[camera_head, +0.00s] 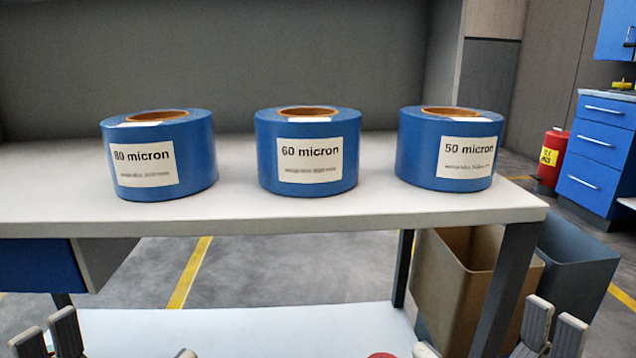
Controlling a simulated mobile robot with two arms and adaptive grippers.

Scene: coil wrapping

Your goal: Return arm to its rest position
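My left gripper (47,335) shows at the bottom left corner, its two grey fingers apart with nothing between them. My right gripper (552,328) shows at the bottom right, its fingers also apart and empty. Both are low in the picture, nearer to me than the table and clear of the rolls. Three blue film rolls stand upright in a row on the white table (300,215): the 80 micron roll (195,165) at left, the 60 micron roll (350,165) in the middle and the 50 micron roll (410,155) at right. Most of both arms is out of view.
A brown bin (455,275) and a grey bin (580,265) stand under and beside the table's right end. A red canister (551,160) and a blue drawer cabinet (595,165) are further back right. A white surface (250,335) lies low in front, with a partly seen red object (382,355).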

